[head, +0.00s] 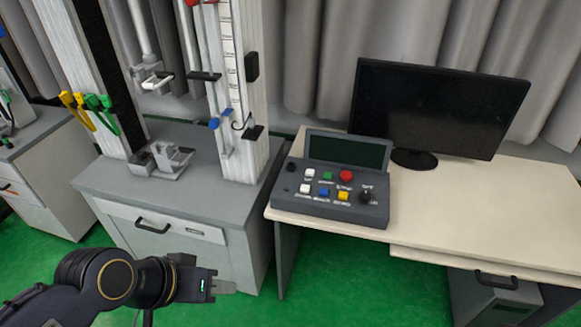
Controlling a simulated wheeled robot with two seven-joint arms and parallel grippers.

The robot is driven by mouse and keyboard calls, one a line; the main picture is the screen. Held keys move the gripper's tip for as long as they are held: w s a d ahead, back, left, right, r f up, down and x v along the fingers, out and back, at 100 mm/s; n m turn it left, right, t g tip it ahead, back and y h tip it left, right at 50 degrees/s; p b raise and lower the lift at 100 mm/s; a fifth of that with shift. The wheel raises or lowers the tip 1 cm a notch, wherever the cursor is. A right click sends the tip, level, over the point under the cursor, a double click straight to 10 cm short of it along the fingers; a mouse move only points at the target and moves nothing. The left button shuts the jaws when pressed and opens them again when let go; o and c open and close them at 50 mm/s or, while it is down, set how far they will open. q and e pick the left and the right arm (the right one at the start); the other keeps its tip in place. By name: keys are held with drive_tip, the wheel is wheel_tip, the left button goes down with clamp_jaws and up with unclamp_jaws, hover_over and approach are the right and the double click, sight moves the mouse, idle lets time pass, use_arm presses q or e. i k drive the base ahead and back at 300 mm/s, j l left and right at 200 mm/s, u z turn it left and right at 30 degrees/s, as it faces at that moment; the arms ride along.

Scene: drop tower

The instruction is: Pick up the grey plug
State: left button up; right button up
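I cannot make out a grey plug for certain. A small dark piece (253,132) sits at the right edge of the white tower column, near a thin looped cord (240,122); whether it is a plug is unclear. My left gripper (222,287) comes in from the lower left, in front of the grey cabinet and well below the tower. My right gripper is not in view.
The drop tower (240,60) stands on a grey cabinet (105,180) with a metal clamp (165,160). Right of it are a control box (330,205) and a monitor (430,110) on a cream desk (480,215). Green and yellow clips (98,103) hang at left.

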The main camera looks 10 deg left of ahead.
sight(252, 122)
drive_tip(key=i+j+u, duration=0.6)
drive_tip(key=i, duration=0.35)
